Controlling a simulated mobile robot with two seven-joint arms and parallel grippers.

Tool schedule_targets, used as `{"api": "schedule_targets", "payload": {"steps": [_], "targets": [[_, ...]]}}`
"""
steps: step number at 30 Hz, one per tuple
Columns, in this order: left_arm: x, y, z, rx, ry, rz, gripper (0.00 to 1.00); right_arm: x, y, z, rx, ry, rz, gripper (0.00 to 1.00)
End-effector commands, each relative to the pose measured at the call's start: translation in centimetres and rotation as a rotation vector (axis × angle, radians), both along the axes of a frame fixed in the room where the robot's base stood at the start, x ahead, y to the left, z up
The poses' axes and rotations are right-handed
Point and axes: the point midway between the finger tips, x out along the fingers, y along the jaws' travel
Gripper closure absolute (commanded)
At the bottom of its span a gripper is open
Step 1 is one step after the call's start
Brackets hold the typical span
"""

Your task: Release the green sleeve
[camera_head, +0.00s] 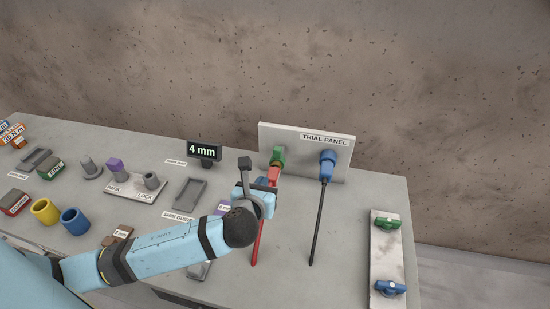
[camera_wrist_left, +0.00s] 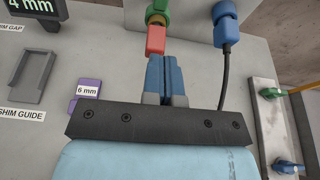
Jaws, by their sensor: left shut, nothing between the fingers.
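The green sleeve (camera_head: 278,157) is at the left side of the upright trial panel (camera_head: 340,170), at the upper end of a red plug (camera_head: 273,173). In the left wrist view the green sleeve (camera_wrist_left: 157,12) is at the top edge, with the red plug (camera_wrist_left: 156,41) below it. My left gripper (camera_head: 265,184) is shut and empty, its blue fingers (camera_wrist_left: 167,58) together just short of the red plug. I cannot tell whether the tips touch the plug. My forearm hides part of the slab. My right gripper is not in view.
A blue connector (camera_head: 327,163) with a black cable (camera_head: 318,225) is right of the sleeve. A white plate (camera_head: 386,258) with green and blue handles lies at the right. Left are a 4 mm display (camera_head: 204,150), a shim guide (camera_head: 190,195) and coloured rings. A red cable (camera_head: 257,243) hangs below.

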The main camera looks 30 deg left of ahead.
Motion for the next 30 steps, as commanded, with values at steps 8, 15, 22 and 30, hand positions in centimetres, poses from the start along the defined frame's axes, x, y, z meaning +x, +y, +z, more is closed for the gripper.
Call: {"api": "schedule_targets", "payload": {"steps": [8,15,22,30], "targets": [[5.1,1.3,-1.4,0.0,-0.001,0.002,1.0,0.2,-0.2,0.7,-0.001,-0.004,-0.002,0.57],[9.5,2.5,-2.5,-0.002,-0.001,0.002,1.0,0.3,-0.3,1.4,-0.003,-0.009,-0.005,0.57],[11.8,3.1,-2.6,-0.002,0.0,0.001,1.0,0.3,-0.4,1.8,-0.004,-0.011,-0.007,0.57],[12.2,3.2,-2.7,-0.002,-0.001,0.0,1.0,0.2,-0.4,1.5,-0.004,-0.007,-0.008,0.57]]}}
